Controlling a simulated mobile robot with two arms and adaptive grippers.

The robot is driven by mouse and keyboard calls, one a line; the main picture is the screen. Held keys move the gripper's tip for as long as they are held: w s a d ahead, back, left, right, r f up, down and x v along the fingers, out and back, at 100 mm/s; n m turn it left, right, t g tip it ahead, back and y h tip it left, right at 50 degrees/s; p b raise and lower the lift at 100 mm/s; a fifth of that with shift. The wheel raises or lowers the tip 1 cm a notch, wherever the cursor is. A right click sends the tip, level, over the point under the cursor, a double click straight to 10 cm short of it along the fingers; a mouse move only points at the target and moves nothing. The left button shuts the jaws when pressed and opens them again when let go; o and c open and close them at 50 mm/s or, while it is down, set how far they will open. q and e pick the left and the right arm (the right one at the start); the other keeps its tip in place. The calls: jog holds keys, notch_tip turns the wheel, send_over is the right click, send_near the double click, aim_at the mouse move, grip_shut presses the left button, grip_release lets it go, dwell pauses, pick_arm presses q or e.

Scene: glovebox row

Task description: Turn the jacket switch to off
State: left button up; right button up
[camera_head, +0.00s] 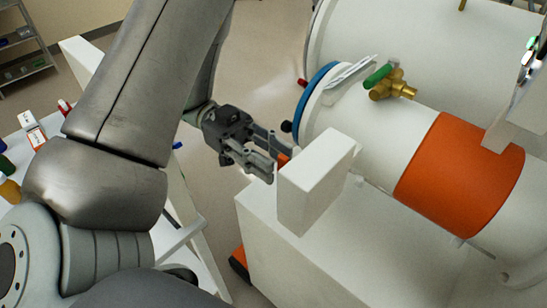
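A white box (318,180) stands on the white bench beside the large white cylinder. A small orange-red part (284,158) shows at the box's left side, mostly hidden by the box and my fingers; it may be the jacket switch, but its position cannot be read. A wide orange band (461,175), which looks like the jacket, wraps the cylinder. My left gripper (276,166) is right at the box's left side, its dark fingers close to the orange-red part. Whether they touch or grip it I cannot tell. My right gripper is not in view.
A brass valve with a green handle (378,76) stands on the cylinder, near its blue ring (312,100). The white bench (300,255) lies below the box. A side table at the left holds several small items, including a white-and-orange box (33,131).

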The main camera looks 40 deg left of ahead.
pick_arm(q)
jog(key=a, duration=0.6)
jog(key=shift+w+a, duration=0.2)
jog(key=shift+a, duration=0.15)
